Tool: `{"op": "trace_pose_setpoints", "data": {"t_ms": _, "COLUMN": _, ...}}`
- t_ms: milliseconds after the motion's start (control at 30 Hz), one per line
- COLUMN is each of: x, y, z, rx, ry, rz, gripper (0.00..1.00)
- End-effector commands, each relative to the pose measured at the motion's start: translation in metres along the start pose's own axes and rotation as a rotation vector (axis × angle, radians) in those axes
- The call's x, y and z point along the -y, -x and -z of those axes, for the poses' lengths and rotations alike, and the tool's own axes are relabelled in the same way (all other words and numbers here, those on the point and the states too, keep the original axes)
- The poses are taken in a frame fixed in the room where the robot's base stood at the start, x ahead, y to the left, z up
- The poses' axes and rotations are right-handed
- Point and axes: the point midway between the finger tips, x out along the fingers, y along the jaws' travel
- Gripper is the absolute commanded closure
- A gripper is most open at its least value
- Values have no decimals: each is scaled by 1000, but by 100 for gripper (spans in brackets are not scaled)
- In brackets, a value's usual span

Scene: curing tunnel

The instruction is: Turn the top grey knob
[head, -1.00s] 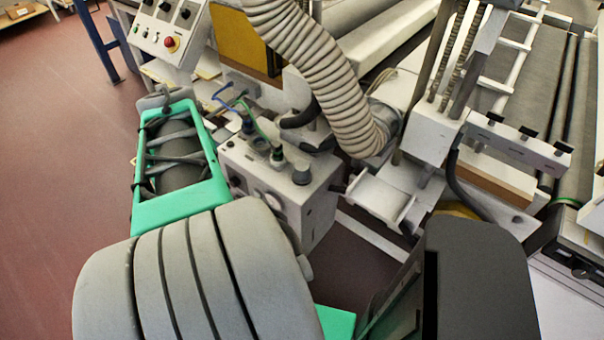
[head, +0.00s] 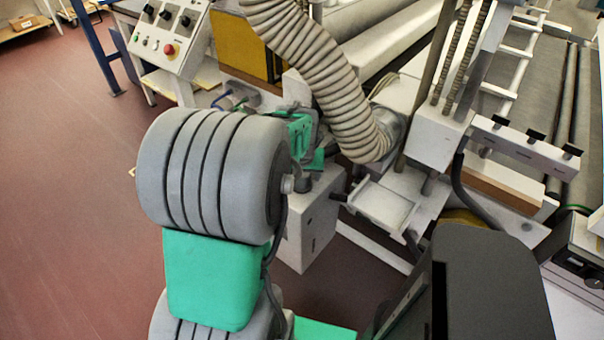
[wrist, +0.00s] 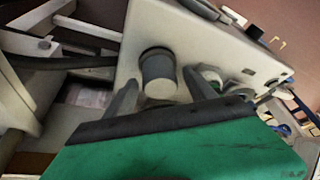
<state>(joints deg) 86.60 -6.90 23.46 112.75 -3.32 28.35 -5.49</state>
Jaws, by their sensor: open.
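The grey knob (wrist: 158,68) is a short cylinder standing out from the top face of a pale control box (wrist: 205,45). In the head view the box (head: 308,228) is partly covered by my arm, and I cannot make out the knob there. My gripper (wrist: 159,78) is open, with one finger to each side of the knob's end in the wrist view. I see gaps between fingers and knob, and I cannot tell how far down the fingers reach.
A ribbed hose (head: 320,75) hangs close behind my wrist. A console (head: 167,40) with a red button stands at upper left. Red floor at left is clear.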

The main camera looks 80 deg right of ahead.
Motion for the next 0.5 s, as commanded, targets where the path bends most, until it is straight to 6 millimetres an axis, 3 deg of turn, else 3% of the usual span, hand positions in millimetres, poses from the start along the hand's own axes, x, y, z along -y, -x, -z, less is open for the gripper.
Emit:
{"op": "trace_pose_setpoints", "data": {"t_ms": 167, "x": 0, "y": 0, "z": 0, "rx": -1, "ry": 0, "rz": 0, "gripper": 36}}
{"op": "trace_pose_setpoints", "data": {"t_ms": 500, "x": 0, "y": 0, "z": 0, "rx": 0, "ry": 0, "rz": 0, "gripper": 63}}
